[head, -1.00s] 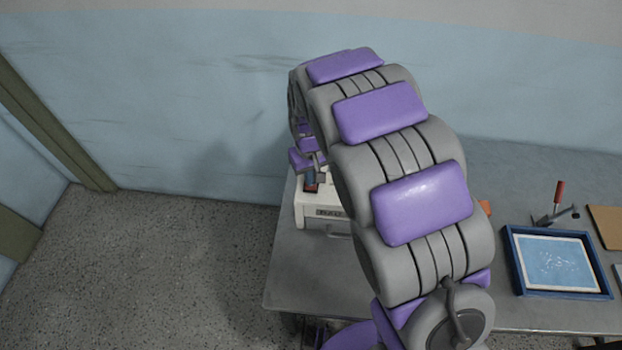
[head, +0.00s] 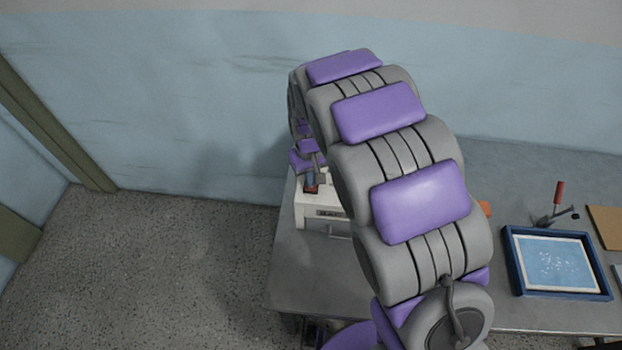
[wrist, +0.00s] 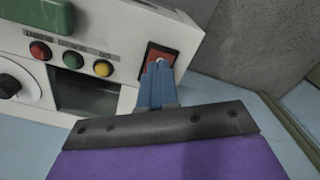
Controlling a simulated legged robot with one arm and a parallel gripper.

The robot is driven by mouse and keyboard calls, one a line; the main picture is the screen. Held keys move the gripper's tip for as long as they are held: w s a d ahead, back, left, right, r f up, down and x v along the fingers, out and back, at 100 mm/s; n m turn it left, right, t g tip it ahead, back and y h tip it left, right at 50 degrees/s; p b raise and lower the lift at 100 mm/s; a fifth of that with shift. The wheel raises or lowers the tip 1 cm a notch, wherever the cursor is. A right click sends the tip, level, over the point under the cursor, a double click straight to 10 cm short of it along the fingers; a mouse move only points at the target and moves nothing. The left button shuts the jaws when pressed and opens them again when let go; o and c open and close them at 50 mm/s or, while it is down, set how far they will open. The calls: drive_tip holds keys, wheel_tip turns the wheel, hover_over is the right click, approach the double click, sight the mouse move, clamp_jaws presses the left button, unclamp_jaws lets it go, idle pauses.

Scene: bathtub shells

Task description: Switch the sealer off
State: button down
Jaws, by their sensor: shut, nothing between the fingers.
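The sealer is a white box (wrist: 110,20) in the wrist view, with red and yellow buttons, a dark window and a white knob on its face. Its red rocker switch (wrist: 160,54) sits in a black frame near the box's right edge. My gripper (wrist: 158,68) is shut and empty, its blue fingertips overlapping the lower part of the switch. I cannot tell whether they touch it, and they hide part of the rocker. In the head view, the sealer (head: 312,219) stands at the table's left end, partly hidden by my arm, with my gripper (head: 310,184) at its top.
The grey table (head: 310,275) carries a blue-framed tray (head: 508,262), a red-handled tool (head: 558,195) and a brown board (head: 606,222) on the right. An orange item (head: 485,208) shows beside my arm. A blue wall (head: 190,100) stands behind.

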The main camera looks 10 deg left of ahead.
drive_tip(key=shift+r+p, duration=1.1)
drive_tip(key=shift+r, duration=2.1)
drive_tip(key=s+d+r+m, duration=0.2)
drive_tip(key=s+d+r, duration=0.2)
drive_tip(key=s+d, duration=0.25)
drive_tip(key=s+d+r+m+g, duration=0.1)
drive_tip(key=s+d+r, duration=0.2)
drive_tip(key=s+d, duration=0.35)
drive_tip(key=s+d+r+m, duration=0.2)
drive_tip(key=s+d+r, duration=0.2)
drive_tip(key=s+d, duration=0.25)
drive_tip(key=s+d+m, duration=0.1)
drive_tip(key=s+d, duration=0.2)
drive_tip(key=s, duration=0.8)
drive_tip(key=shift+s+d+f+m+g, duration=0.15)
drive_tip(key=shift+s+d+m+g, duration=0.15)
drive_tip(key=shift+d+g, duration=0.1)
drive_tip(key=c, duration=1.9)
unclamp_jaws()
drive_tip(key=shift+w+a, duration=0.1)
